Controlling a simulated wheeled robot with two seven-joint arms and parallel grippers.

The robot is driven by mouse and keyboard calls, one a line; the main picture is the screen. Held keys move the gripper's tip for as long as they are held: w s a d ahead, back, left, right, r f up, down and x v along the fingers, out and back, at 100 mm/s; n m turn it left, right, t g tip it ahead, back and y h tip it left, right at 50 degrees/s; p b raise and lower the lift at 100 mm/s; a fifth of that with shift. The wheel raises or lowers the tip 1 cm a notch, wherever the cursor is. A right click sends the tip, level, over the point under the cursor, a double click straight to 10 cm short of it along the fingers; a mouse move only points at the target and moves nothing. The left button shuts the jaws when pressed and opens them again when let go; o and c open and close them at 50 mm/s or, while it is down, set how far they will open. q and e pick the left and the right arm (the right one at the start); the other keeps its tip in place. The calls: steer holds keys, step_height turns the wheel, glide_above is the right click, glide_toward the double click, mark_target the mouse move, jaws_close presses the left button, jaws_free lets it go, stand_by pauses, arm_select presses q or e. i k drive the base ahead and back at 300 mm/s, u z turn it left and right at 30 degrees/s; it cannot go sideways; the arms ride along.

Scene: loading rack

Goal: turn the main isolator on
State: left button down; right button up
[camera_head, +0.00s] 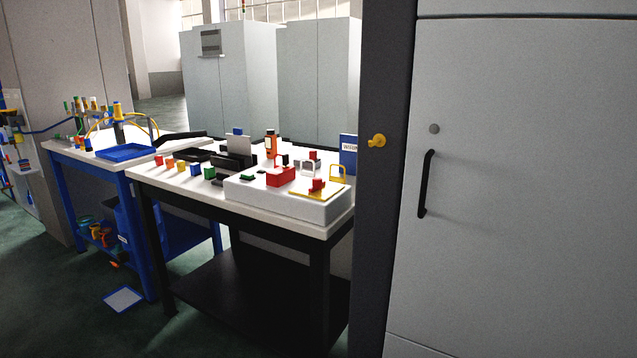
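A red rotary-type handle (317,185) sits on a yellow plate (322,193) on top of a white box (278,202) at the right end of the black-framed bench; it may be the main isolator, but I read no label. A yellow knob (377,140) sticks out of the dark post left of the tall grey cabinet (530,190). I cannot tell the switch position of either. Neither of my grippers is in view.
The cabinet has a black handle (426,184). A blue bench (75,185) stands left. A blue-edged panel (123,299) lies on the floor.

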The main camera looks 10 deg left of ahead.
mark_target(317, 183)
steer(key=u, duration=0.3)
steer(key=i, duration=0.3)
steer(key=u, duration=0.8)
steer(key=i, duration=1.15)
steer(key=z, duration=0.2)
